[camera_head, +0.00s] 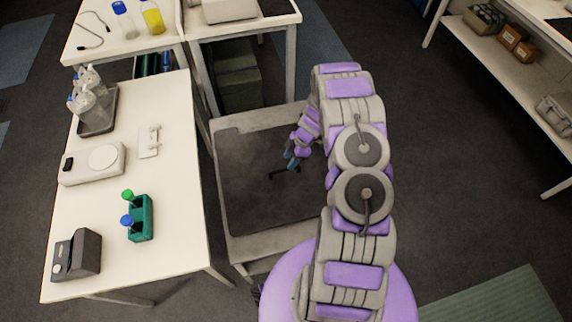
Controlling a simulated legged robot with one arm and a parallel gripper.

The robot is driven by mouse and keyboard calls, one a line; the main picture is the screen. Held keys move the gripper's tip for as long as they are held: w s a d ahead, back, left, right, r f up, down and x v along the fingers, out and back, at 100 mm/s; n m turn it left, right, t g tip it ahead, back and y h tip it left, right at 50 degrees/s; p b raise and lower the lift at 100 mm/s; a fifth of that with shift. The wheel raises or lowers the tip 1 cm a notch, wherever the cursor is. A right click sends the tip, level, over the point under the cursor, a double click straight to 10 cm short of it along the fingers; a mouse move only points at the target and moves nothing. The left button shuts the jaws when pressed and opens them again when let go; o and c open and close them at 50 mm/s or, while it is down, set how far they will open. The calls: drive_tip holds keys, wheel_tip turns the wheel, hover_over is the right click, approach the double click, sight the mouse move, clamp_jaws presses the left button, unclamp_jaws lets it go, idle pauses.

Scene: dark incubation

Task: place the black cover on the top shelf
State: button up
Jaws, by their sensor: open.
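My gripper (284,172) is open over the dark top of a grey cart (232,243), near the middle of the picture. My purple and grey arm reaches to it from the lower right. The cart's top is a dark, flat, worn surface inside a lighter rim. I cannot make out a separate black cover on it; a cover lying there would blend with the dark surface. I cannot tell whether the gripper touches the cart top. Nothing shows clearly between its fingers.
A white bench (178,215) left of the cart holds a green rack (140,220) with blue- and green-capped tubes, a dark grey device (78,256), a white scale-like device (92,163) and a tray of bottles (97,120). White tables stand behind. Shelving (500,60) is at right.

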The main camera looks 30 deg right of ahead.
drive_tip(key=v, duration=0.3)
drive_tip(key=shift+d+r, duration=0.15)
drive_tip(key=shift+r, duration=0.2)
drive_tip(key=s+a+r+m+g+h, duration=0.1)
drive_tip(key=s+a+r+m, duration=0.25)
drive_tip(key=r, duration=0.55)
drive_tip(key=s+a+r+m, duration=0.2)
drive_tip(key=s+a+r, duration=0.25)
drive_tip(key=r, duration=0.55)
drive_tip(key=s+a+r+m+g+h, duration=0.1)
drive_tip(key=s+a+r+m, duration=0.2)
drive_tip(key=r, duration=0.6)
drive_tip(key=s+a+r+m+h, duration=0.1)
drive_tip(key=s+a+r+m, duration=0.1)
drive_tip(key=s, duration=0.6)
drive_tip(key=s+a+r+m, duration=0.1)
drive_tip(key=s+r, duration=0.3)
drive_tip(key=s, duration=0.4)
drive_tip(key=s+a+r+m+h, duration=0.1)
drive_tip(key=s+r+m, duration=0.3)
drive_tip(key=s, duration=0.4)
drive_tip(key=shift+a+g+h, duration=0.3)
drive_tip(key=shift+a, duration=0.55)
drive_tip(key=shift+s, duration=0.15)
